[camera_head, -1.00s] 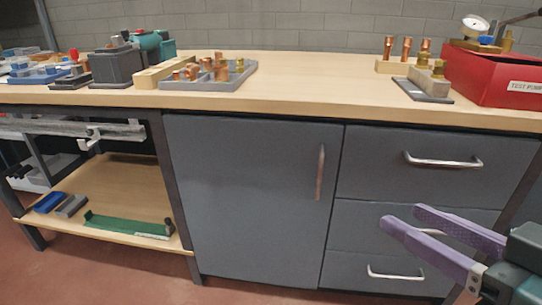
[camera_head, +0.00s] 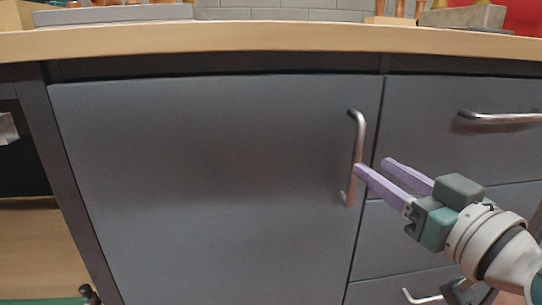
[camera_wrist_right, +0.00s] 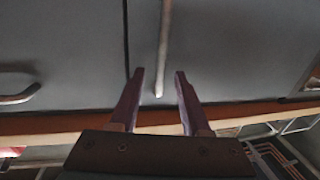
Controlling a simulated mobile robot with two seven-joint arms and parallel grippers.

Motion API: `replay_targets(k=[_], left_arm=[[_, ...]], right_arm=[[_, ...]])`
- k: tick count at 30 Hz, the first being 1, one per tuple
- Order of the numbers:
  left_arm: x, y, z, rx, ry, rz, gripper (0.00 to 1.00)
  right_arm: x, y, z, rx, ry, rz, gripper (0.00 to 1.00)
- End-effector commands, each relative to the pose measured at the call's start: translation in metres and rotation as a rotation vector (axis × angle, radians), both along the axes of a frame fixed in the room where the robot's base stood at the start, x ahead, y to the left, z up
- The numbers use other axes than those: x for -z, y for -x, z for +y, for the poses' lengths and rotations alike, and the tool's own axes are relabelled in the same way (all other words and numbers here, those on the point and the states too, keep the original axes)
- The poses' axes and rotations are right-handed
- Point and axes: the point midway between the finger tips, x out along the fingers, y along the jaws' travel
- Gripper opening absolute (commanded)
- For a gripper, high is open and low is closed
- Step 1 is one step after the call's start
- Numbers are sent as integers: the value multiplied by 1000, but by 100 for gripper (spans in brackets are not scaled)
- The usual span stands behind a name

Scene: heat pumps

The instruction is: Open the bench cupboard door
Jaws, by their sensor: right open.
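The bench cupboard door (camera_head: 200,180) is a grey panel, shut flush in the bench front. Its vertical metal bar handle (camera_head: 358,130) is near the door's right edge. My right gripper (camera_head: 373,166) is open, with its purple fingers pointing at the handle from the right. In the head view one fingertip overlaps the handle's lower half. In the right wrist view the handle (camera_wrist_right: 165,40) runs down into the gap between the open fingertips (camera_wrist_right: 159,72); contact cannot be told. My left gripper is not in view.
Drawers with bar handles (camera_head: 500,119) are right of the door. The wooden bench top (camera_head: 250,38) overhangs above, with a grey tray (camera_head: 115,13) and copper parts on it. An open shelf (camera_head: 35,235) is at the left.

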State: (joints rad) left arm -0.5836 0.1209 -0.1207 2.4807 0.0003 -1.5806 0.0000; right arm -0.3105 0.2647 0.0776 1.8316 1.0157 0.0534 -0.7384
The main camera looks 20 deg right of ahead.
Motion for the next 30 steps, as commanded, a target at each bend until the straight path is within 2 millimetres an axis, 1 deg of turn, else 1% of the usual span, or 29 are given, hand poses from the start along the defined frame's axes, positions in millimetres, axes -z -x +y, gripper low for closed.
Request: replay_targets(k=[1,3,6,9,13,21,23,30], left_arm=[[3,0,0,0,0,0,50],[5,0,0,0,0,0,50],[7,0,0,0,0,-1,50],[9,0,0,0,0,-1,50],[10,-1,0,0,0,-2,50],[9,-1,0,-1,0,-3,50],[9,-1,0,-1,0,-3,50],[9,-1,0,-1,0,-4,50]], right_arm=[[-1,-11,0,1,-5,-6,47],[0,-23,-1,2,-3,-5,47],[0,-38,-1,0,-4,-3,47],[1,-48,-2,0,-3,-1,47],[1,-55,-2,-1,-2,1,47],[0,-57,-2,-2,-1,1,47],[0,-57,-2,-2,-1,1,42],[0,-57,-2,-2,-1,1,14]])
